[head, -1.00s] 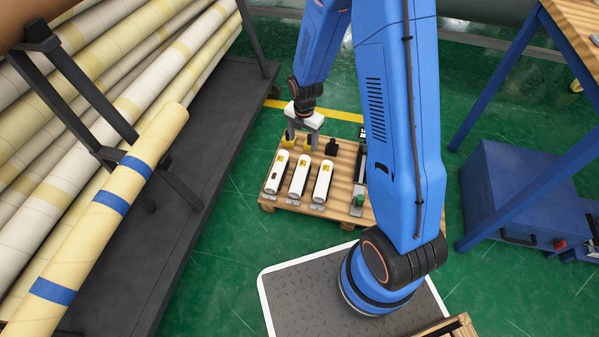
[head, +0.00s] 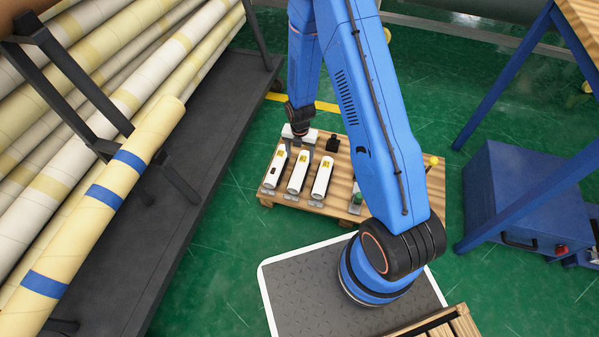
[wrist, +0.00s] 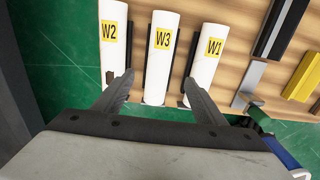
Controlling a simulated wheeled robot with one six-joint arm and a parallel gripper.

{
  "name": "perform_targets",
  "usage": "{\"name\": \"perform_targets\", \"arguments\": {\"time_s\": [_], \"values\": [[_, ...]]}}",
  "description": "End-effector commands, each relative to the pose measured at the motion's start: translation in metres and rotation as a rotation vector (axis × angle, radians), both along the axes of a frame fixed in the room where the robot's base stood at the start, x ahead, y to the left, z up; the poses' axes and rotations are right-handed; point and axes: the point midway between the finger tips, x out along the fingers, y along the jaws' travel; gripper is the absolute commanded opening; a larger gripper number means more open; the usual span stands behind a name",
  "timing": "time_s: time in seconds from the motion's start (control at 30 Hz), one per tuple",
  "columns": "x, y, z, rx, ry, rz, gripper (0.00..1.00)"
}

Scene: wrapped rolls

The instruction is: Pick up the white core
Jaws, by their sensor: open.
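Three white cores lie side by side on a wooden pallet (head: 395,210), each with a yellow label. In the wrist view the left core (wrist: 113,60) reads W2, the middle core (wrist: 158,72) reads W3 and the right core (wrist: 206,62) reads W1. In the head view they are the left core (head: 275,171), the middle core (head: 299,171) and the right core (head: 321,178). My gripper (wrist: 159,78) is open, its fingers on either side of the W3 core with gaps showing. It also shows above the cores' far end in the head view (head: 299,150).
Grey metal brackets hold the cores' near ends. A black block (head: 333,143) and a green-topped piece (head: 357,197) are on the pallet. A dark rack (head: 190,160) of long wrapped rolls stands left. A blue cabinet (head: 525,200) stands right.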

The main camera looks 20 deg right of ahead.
Motion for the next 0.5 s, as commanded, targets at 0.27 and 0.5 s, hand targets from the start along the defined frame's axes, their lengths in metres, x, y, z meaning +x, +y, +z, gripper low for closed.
{"name": "perform_targets", "arguments": {"time_s": [0.27,0.5], "values": [[-0.001,0.000,-0.038,-0.001,0.003,0.000,0.65],[0.000,0.000,-0.054,0.000,0.000,0.000,0.65]]}}
